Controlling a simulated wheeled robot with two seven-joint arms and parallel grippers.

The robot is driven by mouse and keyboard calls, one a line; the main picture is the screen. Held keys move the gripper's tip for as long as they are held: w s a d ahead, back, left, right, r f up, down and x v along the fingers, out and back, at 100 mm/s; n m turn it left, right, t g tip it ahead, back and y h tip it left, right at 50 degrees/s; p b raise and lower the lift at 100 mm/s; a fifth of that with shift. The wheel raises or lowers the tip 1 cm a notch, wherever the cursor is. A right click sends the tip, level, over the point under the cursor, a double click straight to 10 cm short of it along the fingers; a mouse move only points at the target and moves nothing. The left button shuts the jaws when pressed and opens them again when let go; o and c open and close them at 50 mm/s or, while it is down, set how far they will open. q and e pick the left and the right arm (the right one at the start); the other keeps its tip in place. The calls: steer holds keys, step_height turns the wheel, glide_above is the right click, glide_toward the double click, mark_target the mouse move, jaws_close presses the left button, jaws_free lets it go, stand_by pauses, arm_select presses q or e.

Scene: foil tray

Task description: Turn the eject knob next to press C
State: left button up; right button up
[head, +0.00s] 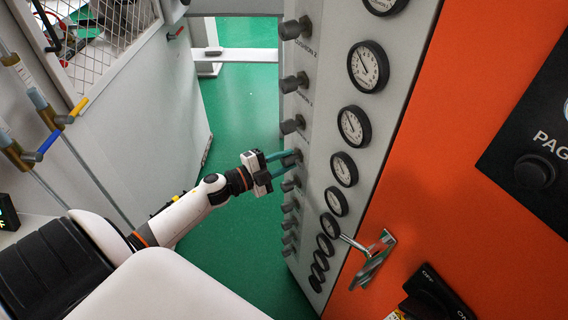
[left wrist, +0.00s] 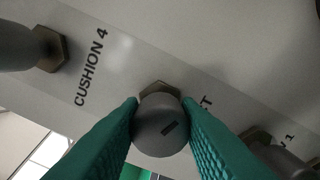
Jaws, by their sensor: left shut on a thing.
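My left gripper (head: 276,164) reaches the row of dark grey knobs on the grey panel (head: 321,94) in the head view. In the left wrist view its two green ribbed fingers (left wrist: 160,128) are shut on either side of a round grey knob (left wrist: 161,122). The label "CUSHION 4" (left wrist: 91,67) is to the left. No lettering naming press C is readable. My right gripper is out of sight.
More knobs (head: 295,83) run above and below the held one, close by. Round gauges (head: 368,66) line the panel beside them. An orange cabinet face (head: 440,130) with a metal handle (head: 372,262) is on the right. Green floor (head: 240,110) lies open behind my arm.

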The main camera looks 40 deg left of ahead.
arm_select(q)
steer(key=m+b, duration=0.1)
steer(key=m, duration=0.2)
steer(key=shift+f+m+b, duration=0.15)
steer(key=shift+m+b, duration=0.15)
steer(key=shift+m, duration=0.6)
steer(key=shift+m+b, duration=0.3)
steer(key=o, duration=1)
